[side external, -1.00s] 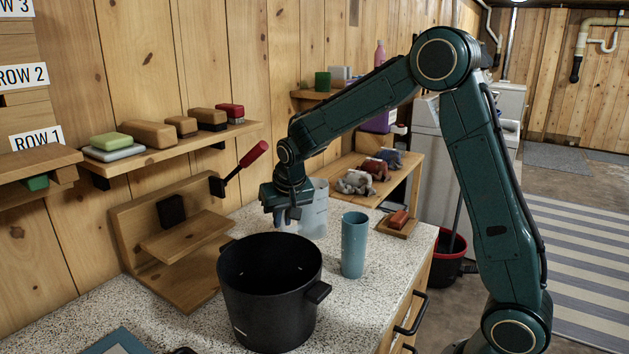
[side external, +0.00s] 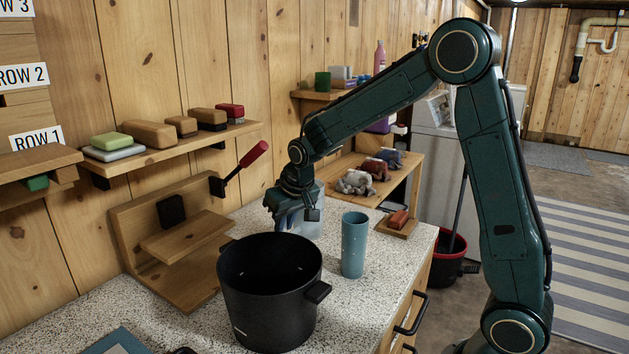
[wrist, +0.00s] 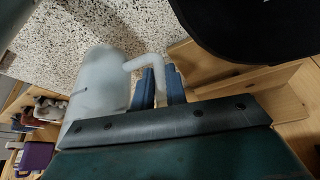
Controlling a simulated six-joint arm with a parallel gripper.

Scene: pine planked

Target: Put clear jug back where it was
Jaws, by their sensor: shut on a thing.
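The clear jug (side external: 309,226) is a pale, see-through vessel at the back of the speckled counter, behind the black pot and left of the blue tumbler. My gripper (side external: 294,214) is at its left side and partly hides it. In the wrist view the jug (wrist: 102,85) is left of my gripper (wrist: 161,78), whose blue fingers are closed around its handle (wrist: 148,61). The jug looks upright. I cannot tell whether its base touches the counter.
The black pot (side external: 268,305) stands in front, with the blue tumbler (side external: 354,246) to its right. A wooden stand (side external: 190,246) and a red-handled lever (side external: 253,154) are on the left. A small wooden tray (side external: 396,226) holds a red block. Elephant figures stand on a shelf behind.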

